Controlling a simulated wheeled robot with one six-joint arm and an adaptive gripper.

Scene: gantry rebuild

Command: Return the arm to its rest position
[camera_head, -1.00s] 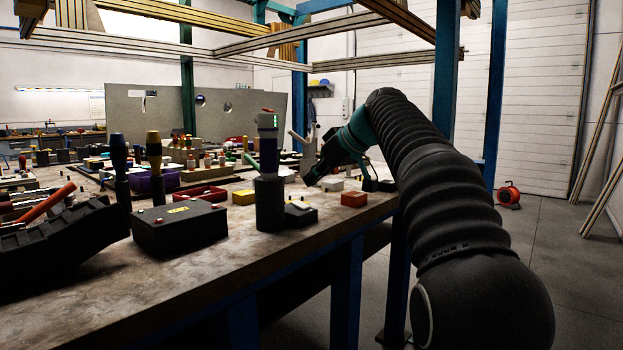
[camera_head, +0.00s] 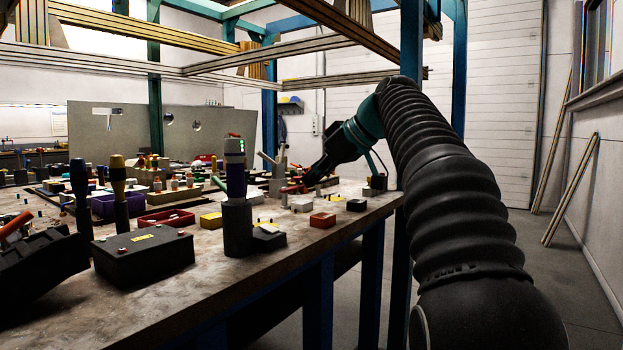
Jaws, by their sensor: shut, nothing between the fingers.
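My arm (camera_head: 425,170) is in the black ribbed sleeve. It rises from the bottom right and bends over at the top, with its wrist reaching down and left over the far right part of the bench. My gripper (camera_head: 310,178) is small and dark at the end of the wrist, above the bench top. Its fingers are shut and I see nothing held in them. A grey holder with upright metal pieces (camera_head: 279,172) stands just left of the gripper. I cannot tell whether they touch.
The workbench (camera_head: 205,270) is crowded. A black box (camera_head: 140,252), a dark cylinder holding a purple-handled tool (camera_head: 236,178), a red tray (camera_head: 165,219), and white (camera_head: 301,204) and red (camera_head: 322,220) blocks stand near its edge. Right of my arm the floor (camera_head: 545,265) is open.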

